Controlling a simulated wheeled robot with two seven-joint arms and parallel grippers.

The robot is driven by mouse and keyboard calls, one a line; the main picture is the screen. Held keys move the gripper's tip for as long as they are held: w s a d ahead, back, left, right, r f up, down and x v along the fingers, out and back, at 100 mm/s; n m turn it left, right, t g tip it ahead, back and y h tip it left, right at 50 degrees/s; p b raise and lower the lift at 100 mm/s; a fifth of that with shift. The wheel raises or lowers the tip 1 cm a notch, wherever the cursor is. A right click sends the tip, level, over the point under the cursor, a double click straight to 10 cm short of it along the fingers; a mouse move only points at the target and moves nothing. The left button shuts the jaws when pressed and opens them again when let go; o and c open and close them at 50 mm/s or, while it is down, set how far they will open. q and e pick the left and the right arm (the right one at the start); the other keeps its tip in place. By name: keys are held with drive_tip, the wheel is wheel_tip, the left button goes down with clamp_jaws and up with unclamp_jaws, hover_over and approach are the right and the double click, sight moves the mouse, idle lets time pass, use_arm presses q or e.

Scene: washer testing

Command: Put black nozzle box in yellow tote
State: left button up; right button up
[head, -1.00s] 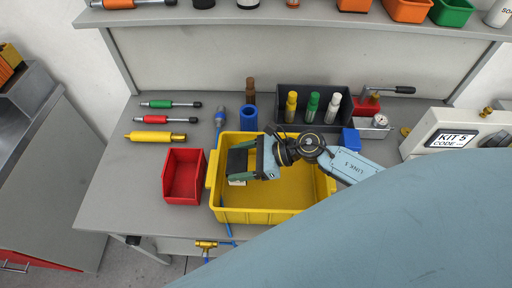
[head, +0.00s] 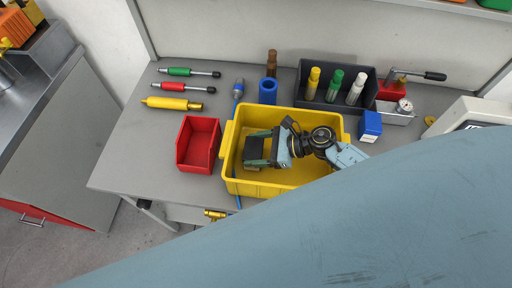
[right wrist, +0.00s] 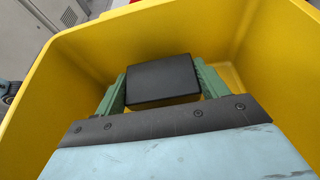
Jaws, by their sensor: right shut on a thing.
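The black nozzle box (right wrist: 162,80) is a dark, flat-topped block. My right gripper (right wrist: 160,88) is shut on it, with a green finger on each of two sides. In the head view the right gripper (head: 250,149) reaches into the yellow tote (head: 325,115) from the right and holds the box (head: 260,149) inside the walls, near the left end. The tote walls also surround the box in the right wrist view. I cannot tell whether the box touches the tote floor. My left gripper is not in view.
A red bin (head: 198,145) stands just left of the tote. Behind it are a blue cylinder (head: 268,92) and a dark bin (head: 345,106) with several coloured bottles. A blue box (head: 371,126) stands at the right. Several tools (head: 172,103) lie at the left.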

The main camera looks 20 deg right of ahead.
drive_tip(key=o, duration=1.1)
drive_tip(key=shift+c, duration=0.2)
drive_tip(key=shift+r, duration=0.1)
drive_tip(key=shift+d+r+p, duration=0.1)
drive_tip(key=shift+r+p, duration=0.05)
drive_tip(key=shift+p, duration=0.2)
drive_tip(key=b+v, duration=0.2)
drive_tip(key=v, duration=0.9)
drive_tip(key=shift+s+d+r, duration=0.15)
drive_tip(key=shift+s+d, duration=0.05)
drive_tip(key=shift+d, duration=0.05)
